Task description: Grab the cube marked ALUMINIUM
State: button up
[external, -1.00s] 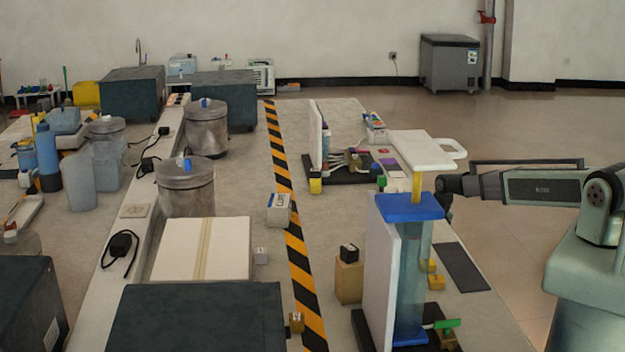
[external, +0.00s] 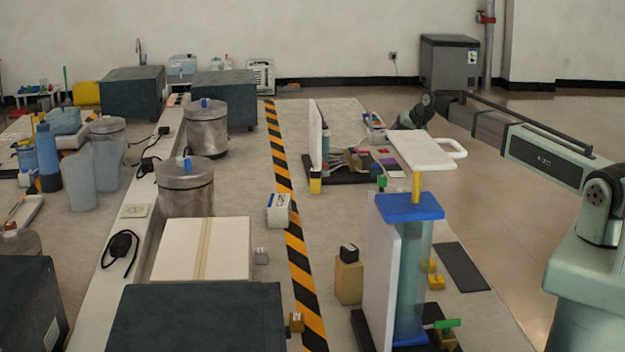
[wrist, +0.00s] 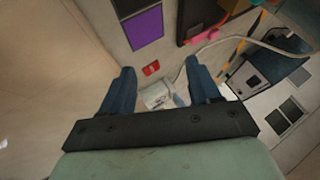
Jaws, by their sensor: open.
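Several small cubes stand on the bench, and their markings are too small to read, so I cannot tell which is the ALUMINIUM cube. A small grey cube (external: 261,256) sits beside the striped tape. A black cube (external: 349,253) rests on a wooden block, and a yellow-brown cube (external: 436,282) sits by the blue-topped stand. My gripper (wrist: 158,72) is open in the wrist view, its two dark blue fingers apart. A pale grey object (wrist: 157,96) shows between and below them, held by nothing. In the external view the fingers are hard to make out behind the white handled plate.
The blue-topped stand (external: 409,207) and white handled plate (external: 425,151) rise in front of the arm. A dark mat (external: 462,267) lies at the bench's right edge. In the wrist view, a purple patch (wrist: 145,27), a red piece (wrist: 151,68) and a pale cable are near.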

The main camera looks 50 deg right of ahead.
jog(key=w+a+r+n+t+y, duration=0.1)
jog(key=w+a+r+n, duration=0.15)
jog(key=a+r, duration=0.5)
jog(key=w+a+r+n+t+y, duration=0.1)
jog(key=w+a+r, duration=0.3)
jog(key=a, duration=0.7)
jog(key=n+g+y, duration=0.2)
jog(key=n+g, duration=0.5)
jog(key=n, duration=0.8)
send_over(263, 250)
jog(key=s+d, duration=0.1)
jog(key=s, duration=0.1)
jog(key=f, duration=1.1)
jog(key=shift+w+d+f, duration=0.15)
jog(key=shift+w+f, duration=0.1)
jog(key=shift+f, duration=0.1)
jog(key=shift+d+x, duration=0.15)
jog(key=shift+x, duration=1.15)
jog(key=shift+d+x, duration=0.1)
jog(key=shift+x, duration=1.2)
jog(key=shift+f, duration=0.1)
jog(key=shift+c, duration=0.2)
